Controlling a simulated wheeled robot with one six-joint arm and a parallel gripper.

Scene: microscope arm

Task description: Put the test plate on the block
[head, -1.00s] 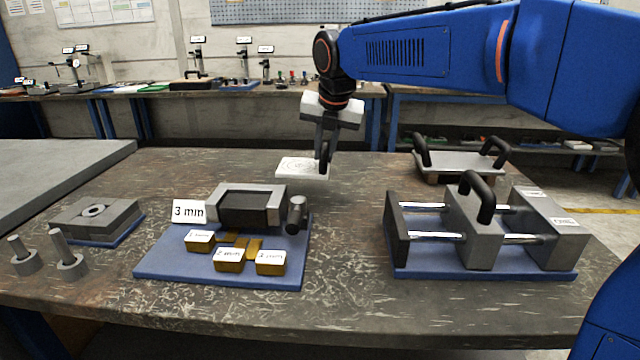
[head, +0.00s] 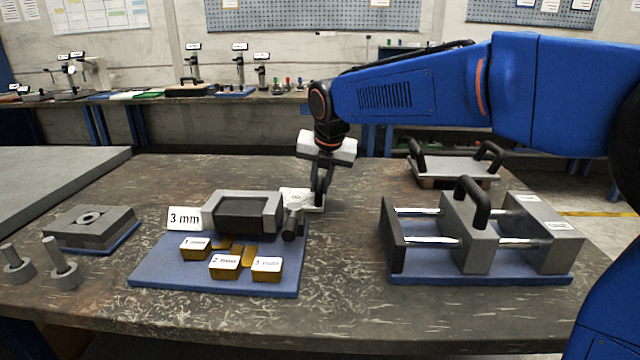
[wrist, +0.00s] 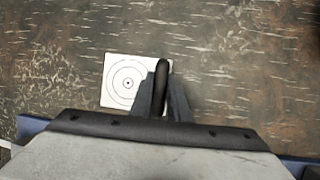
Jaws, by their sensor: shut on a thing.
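The test plate (head: 295,196) is a small white square with printed rings. It also shows in the wrist view (wrist: 125,84), with a black upright handle (wrist: 161,80) at its right edge. My gripper (head: 319,190) is shut on that handle; its fingers show in the wrist view (wrist: 164,98). The plate is behind the right end of a grey block with a dark recess (head: 245,213), which partly hides it. I cannot tell whether it touches the table. Another grey block (head: 92,224) with a ring on top sits at the left. I cannot tell which block is meant.
The recessed block stands on a blue base (head: 150,273) with a "3 mm" sign (head: 185,219) and several yellow blocks (head: 224,266). A clamp-like fixture (head: 470,235) stands right, a handled plate (head: 455,168) behind it. Two pins (head: 62,265) stand at left. Bare table (head: 345,240) lies between bases.

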